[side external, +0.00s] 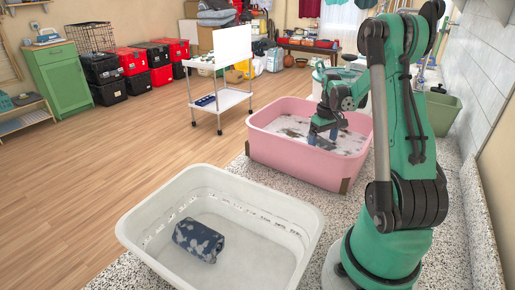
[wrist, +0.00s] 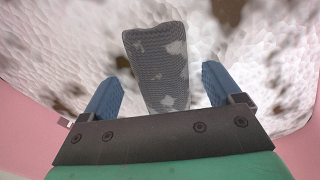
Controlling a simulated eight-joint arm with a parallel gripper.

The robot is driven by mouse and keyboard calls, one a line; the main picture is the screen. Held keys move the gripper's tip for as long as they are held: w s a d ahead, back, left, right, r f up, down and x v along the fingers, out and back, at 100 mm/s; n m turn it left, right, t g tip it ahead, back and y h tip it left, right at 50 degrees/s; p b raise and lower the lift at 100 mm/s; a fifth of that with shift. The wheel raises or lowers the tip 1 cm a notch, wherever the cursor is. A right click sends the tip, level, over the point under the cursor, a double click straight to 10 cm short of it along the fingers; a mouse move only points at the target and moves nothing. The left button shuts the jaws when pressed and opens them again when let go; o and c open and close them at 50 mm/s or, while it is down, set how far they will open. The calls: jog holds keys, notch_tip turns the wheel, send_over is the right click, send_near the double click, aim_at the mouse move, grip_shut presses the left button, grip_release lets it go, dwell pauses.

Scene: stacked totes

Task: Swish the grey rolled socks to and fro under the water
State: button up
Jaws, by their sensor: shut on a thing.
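The grey rolled socks (wrist: 158,62), knitted with pale patches, show in the wrist view between the two blue fingers of my gripper (wrist: 160,85). My gripper is shut on them, though slivers of white show beside them in this view. In the side external view my gripper (side external: 322,136) points down inside the pink tub (side external: 300,158), its fingertips at the water's surface. The water (side external: 290,127) is covered in white foam with brown patches. The socks cannot be made out in the side view, where the gripper and foam cover that spot.
A white basket (side external: 150,245) stands in front on the speckled counter (side external: 345,205), holding a dark blue patterned roll (side external: 199,240). A green bin (side external: 442,112) stands at the right behind my arm. A white cart (side external: 220,98) stands on the floor beyond.

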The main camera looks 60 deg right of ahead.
jog(key=w, duration=0.6)
jog(key=shift+w+d, duration=0.15)
jog(key=shift+w, duration=0.25)
jog(key=s, duration=0.7)
jog(key=w, duration=0.7)
jog(key=s, duration=0.7)
jog(key=w, duration=0.7)
notch_tip(320, 180, up, 11)
dwell(0.6)
dwell(0.9)
